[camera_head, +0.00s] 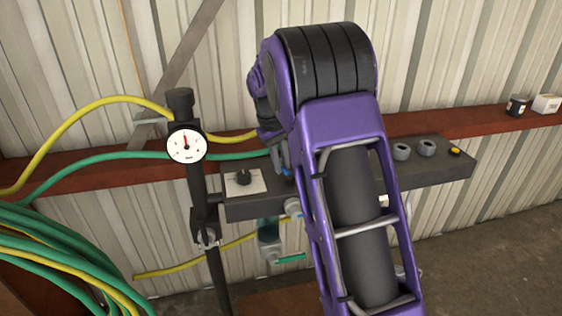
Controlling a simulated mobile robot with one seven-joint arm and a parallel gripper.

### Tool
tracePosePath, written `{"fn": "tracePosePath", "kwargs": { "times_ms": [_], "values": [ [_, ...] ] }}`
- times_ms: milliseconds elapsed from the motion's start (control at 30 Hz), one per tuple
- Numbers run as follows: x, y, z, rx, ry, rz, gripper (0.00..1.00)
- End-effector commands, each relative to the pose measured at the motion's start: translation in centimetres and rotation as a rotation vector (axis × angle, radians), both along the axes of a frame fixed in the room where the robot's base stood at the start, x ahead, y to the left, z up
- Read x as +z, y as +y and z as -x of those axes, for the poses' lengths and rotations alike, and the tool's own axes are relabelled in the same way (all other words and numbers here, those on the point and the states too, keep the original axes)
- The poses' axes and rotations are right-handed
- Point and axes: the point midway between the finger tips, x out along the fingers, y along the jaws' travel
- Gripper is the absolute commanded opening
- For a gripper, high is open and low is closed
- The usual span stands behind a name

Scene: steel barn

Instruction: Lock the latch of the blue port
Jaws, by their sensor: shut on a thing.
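The blue port (286,172) shows only as a small patch of blue at the front of the dark bench block, close to the left side of my arm. My gripper (281,158) points down at it from above, mostly edge-on and partly covered by my own purple arm. Its fingers are shut at the port's latch. The latch itself is too small and too covered to make out, so its position cannot be told.
A pressure gauge (186,144) stands on a black post at left. Green hose (120,156) and yellow hose (80,117) run behind it. A red ledge (470,121) crosses the wall.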

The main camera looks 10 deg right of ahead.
Motion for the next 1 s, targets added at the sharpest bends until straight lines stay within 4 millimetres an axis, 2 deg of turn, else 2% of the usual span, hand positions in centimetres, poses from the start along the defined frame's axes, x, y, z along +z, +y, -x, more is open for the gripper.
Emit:
{"fn": "tracePosePath", "kwargs": {
  "times_ms": [67,333,700,733,800,900,1000],
  "values": [
    [0.5,-0.2,-0.1,-0.067,0.003,0.000,0.00],
    [0.3,-1.0,-0.4,-0.316,0.001,0.000,0.00],
    [0.0,-1.2,-0.4,-0.359,-0.001,-0.001,0.00],
    [0.1,-1.2,-0.4,-0.359,-0.001,-0.001,0.22],
    [0.1,-1.2,-0.4,-0.359,-0.001,-0.001,0.34],
    [0.1,-1.2,-0.4,-0.358,-0.001,0.000,0.49],
    [0.1,-1.2,-0.4,-0.358,-0.001,0.000,0.49]
  ]
}}
